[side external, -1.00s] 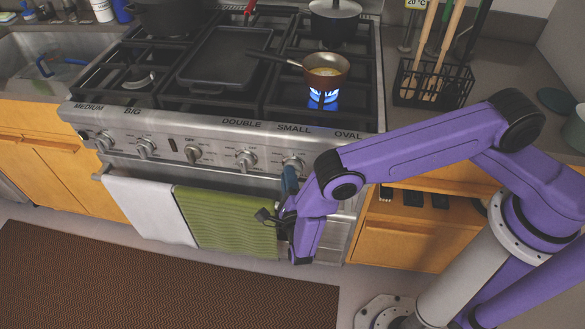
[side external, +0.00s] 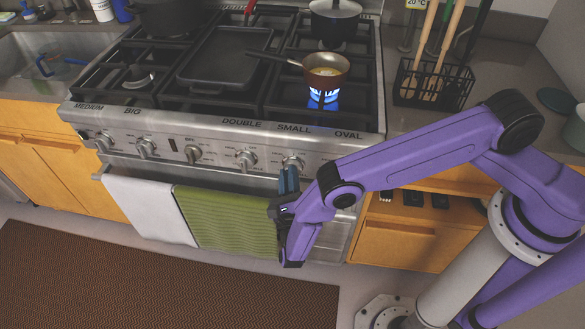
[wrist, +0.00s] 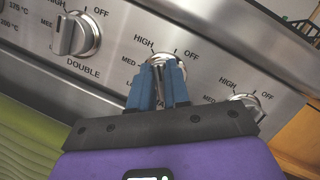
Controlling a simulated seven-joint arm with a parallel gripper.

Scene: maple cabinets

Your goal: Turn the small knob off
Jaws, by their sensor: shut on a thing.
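The small knob (wrist: 166,62) is the metal knob between the double knob (wrist: 76,34) and the oval knob (wrist: 246,103) in the wrist view. In the side view the small knob (side external: 292,161) sits on the stove front, right of the double knob (side external: 246,158). My gripper (side external: 289,172) reaches it from below. In the wrist view the blue fingers of my gripper (wrist: 167,66) are shut on the small knob, one on each side. They hide most of it and its pointer, so its setting cannot be told.
A blue flame (side external: 323,97) burns under a small pan (side external: 326,73) on the front right burner. A green towel (side external: 225,222) and a white towel (side external: 150,209) hang on the oven handle, left of my gripper. Open floor lies in front.

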